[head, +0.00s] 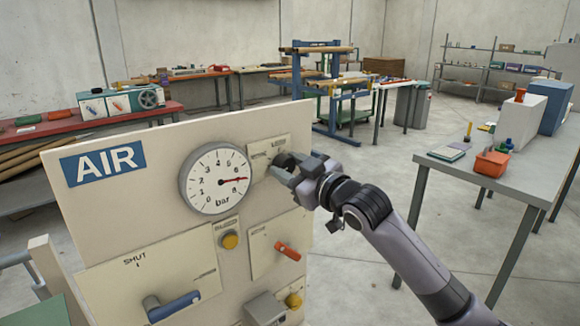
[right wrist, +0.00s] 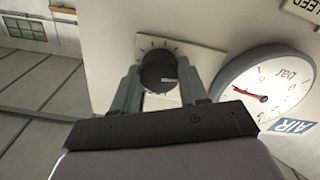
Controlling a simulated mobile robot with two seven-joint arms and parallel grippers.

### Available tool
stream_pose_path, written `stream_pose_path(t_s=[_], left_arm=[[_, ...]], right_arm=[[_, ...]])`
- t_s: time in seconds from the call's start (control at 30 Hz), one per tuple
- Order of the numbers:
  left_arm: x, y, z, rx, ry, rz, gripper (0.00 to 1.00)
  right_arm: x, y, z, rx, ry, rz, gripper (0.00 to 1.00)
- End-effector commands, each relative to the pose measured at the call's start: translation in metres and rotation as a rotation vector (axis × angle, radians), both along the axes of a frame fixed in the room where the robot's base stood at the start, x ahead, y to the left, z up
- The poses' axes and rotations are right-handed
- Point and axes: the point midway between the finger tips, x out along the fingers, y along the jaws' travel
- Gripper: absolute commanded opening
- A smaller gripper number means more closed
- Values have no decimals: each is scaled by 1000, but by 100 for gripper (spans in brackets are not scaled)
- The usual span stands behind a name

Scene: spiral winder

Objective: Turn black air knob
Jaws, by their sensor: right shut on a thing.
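The black air knob (right wrist: 158,72) sits on a pale plate (right wrist: 185,58) with tick marks, between my right gripper's two fingers in the right wrist view. In the head view the knob (head: 281,160) is mostly hidden behind the gripper, at the upper right of the AIR panel (head: 160,150). My right gripper (head: 284,170) is shut on the knob. A white line on the knob points right in the right wrist view. The round bar gauge (head: 214,178) stands left of the knob, its red needle near 6. My left gripper is not in view.

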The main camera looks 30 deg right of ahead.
Motion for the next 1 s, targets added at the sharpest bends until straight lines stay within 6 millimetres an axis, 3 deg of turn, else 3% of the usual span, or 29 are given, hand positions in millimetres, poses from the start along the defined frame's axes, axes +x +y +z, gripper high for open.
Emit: stream_pose_path(t_s=[0.1,0.13,0.2,0.6,1.0], left_arm=[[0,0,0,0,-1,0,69],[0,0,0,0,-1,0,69],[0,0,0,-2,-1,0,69],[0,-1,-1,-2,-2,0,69],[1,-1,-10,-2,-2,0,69]], right_arm=[[0,0,-1,0,2,0,13],[0,0,-1,0,2,0,46],[0,0,-1,-1,2,0,69],[-5,-1,-1,-2,1,0,69],[-55,-4,-3,-2,3,0,69]])
